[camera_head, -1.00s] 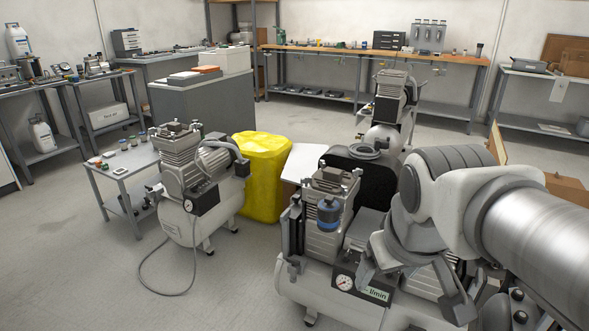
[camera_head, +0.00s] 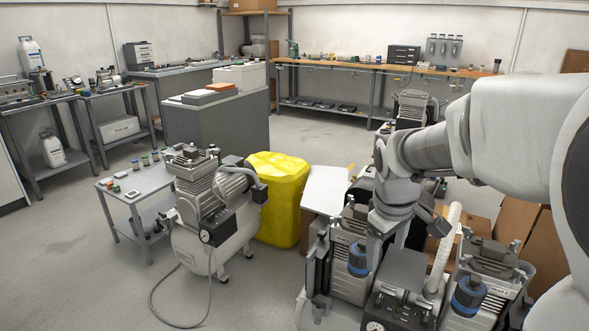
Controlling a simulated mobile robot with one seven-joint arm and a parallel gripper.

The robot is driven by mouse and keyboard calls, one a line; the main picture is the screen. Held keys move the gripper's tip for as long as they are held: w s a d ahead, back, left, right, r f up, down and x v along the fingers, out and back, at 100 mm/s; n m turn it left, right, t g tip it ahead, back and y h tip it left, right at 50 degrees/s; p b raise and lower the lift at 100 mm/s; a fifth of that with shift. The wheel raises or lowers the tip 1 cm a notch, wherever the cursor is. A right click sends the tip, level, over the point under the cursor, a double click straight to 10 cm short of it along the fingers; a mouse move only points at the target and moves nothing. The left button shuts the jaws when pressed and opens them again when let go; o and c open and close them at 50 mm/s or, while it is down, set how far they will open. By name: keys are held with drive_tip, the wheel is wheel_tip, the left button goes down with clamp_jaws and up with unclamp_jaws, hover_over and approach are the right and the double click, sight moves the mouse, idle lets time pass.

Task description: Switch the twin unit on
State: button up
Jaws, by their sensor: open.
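The twin unit is the compressor at the lower right, with a left pump head (camera_head: 340,272), a right pump head (camera_head: 492,268) and a dark control box (camera_head: 400,308) between them. A round gauge (camera_head: 375,327) shows at the bottom edge. The lower part of the unit is cut off, and I cannot make out its switch. My gripper (camera_head: 404,238) is open and points down above the middle of the unit, behind the control box from this view. My arm hides part of the unit's back. I see nothing between the fingers.
A single compressor (camera_head: 205,215) stands to the left, its cable on the floor. A yellow container (camera_head: 277,198) and a white panel (camera_head: 325,190) stand behind. Cardboard boxes (camera_head: 520,225) are at the right. Another compressor (camera_head: 412,105) stands farther back.

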drive_tip(key=w+d+f+n+g+y+p, duration=0.1)
drive_tip(key=w+d+f+n+y+p, duration=0.1)
drive_tip(key=w+d+f+n+p, duration=0.45)
drive_tip(key=m+t+y+p, duration=0.1)
drive_tip(key=y+p, duration=0.1)
drive_tip(key=y, duration=0.1)
approach(379, 298)
drive_tip(key=b+x, duration=0.3)
drive_tip(key=x, duration=0.5)
drive_tip(key=shift+f, duration=0.3)
clamp_jaws()
